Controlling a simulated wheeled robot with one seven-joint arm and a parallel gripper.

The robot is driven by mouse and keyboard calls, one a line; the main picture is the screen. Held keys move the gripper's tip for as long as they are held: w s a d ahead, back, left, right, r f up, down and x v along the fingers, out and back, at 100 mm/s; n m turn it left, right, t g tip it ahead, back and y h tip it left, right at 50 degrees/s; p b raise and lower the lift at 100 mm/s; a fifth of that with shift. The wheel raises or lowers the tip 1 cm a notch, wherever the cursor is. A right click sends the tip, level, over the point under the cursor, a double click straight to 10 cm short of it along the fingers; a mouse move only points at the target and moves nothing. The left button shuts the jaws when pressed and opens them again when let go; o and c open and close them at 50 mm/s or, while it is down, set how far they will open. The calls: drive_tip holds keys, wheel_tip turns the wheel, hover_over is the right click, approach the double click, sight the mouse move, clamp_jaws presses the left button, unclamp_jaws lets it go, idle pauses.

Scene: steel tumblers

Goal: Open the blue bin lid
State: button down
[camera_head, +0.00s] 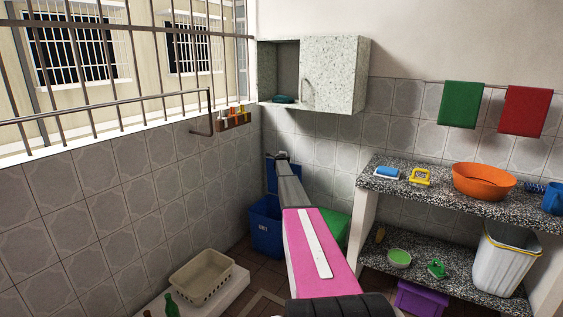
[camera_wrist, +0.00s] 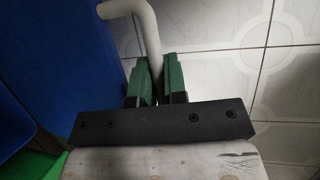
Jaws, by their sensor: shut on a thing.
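The blue bin (camera_head: 265,228) stands on the floor in the back corner, partly behind my arm. A blue panel, its lid (camera_head: 270,178), rises above the bin's back in the head view and looks raised near upright. In the wrist view, my gripper (camera_wrist: 157,82) has green fingers shut on a pale bent rod (camera_wrist: 146,25), which looks like a handle. The rod bends left toward a large blue surface (camera_wrist: 55,50).
A green bin (camera_head: 336,228) stands right of the blue bin, partly hidden by my arm. A stone shelf unit (camera_head: 425,197) stands at right, a wall cabinet (camera_head: 334,72) hangs above, and a beige basket (camera_head: 202,277) lies at lower left. Tiled walls close the corner.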

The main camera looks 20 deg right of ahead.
drive_tip(key=shift+w+d, duration=0.55)
drive_tip(key=shift+d, duration=0.15)
drive_tip(key=c, duration=1.2)
unclamp_jaws()
drive_tip(key=shift+o, duration=0.2)
drive_tip(key=shift+s, duration=0.1)
drive_tip(key=v, duration=1)
drive_tip(key=shift+s+a, duration=0.2)
drive_tip(key=shift+s, duration=0.1)
